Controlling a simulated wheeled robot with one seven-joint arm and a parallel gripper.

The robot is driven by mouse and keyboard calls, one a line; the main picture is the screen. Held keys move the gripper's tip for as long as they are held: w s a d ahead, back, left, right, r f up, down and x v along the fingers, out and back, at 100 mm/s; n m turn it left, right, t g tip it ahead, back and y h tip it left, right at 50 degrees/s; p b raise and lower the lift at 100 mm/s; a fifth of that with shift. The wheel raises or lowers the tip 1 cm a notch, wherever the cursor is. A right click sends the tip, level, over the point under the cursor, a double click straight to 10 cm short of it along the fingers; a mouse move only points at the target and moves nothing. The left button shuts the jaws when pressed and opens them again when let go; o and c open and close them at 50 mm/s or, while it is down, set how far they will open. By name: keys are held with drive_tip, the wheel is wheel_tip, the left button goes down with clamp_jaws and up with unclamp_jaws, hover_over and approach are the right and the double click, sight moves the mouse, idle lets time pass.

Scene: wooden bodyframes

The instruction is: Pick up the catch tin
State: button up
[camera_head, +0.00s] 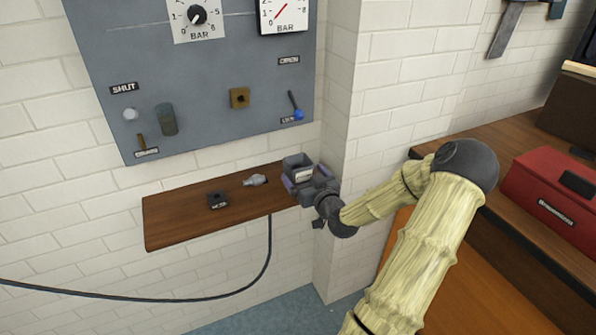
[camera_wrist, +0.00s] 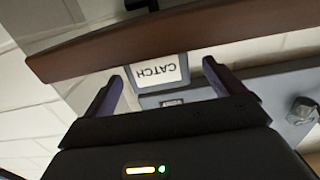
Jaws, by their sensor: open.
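The catch tin (camera_head: 296,161) is a small grey, box-shaped tin at the right end of the wooden shelf (camera_head: 170,224). In the wrist view its white label reads CATCH, upside down, on the tin's face (camera_wrist: 157,72). My gripper (camera_head: 306,178) is at the tin from the right and front, with its purple fingers apart. In the wrist view the tin shows between the fingertips of my gripper (camera_wrist: 163,74), with a visible gap at each side. I cannot tell how deep the tin sits between the fingers.
A small dark block (camera_head: 217,200) and a grey fitting (camera_head: 255,180) lie on the shelf left of the tin. A grey gauge panel (camera_head: 205,75) with knobs and levers hangs above. A wall corner stands close right. A black hose (camera_head: 268,250) hangs below; a red toolbox (camera_head: 555,195) is far right.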

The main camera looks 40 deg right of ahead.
sight(294, 161)
drive_tip(key=shift+s+d, duration=0.1)
drive_tip(key=shift+s, duration=0.05)
drive_tip(key=shift+w, duration=0.5)
drive_tip(key=shift+x, duration=2.15)
drive_tip(key=shift+d+f, duration=0.15)
drive_tip(key=shift+f, duration=0.05)
drive_tip(key=c, duration=1.6)
drive_tip(key=shift+r, duration=0.1)
drive_tip(key=shift+c, duration=0.4)
drive_tip(key=shift+r, duration=0.15)
wheel_tip(294, 161, up, 10)
drive_tip(key=p, duration=0.1)
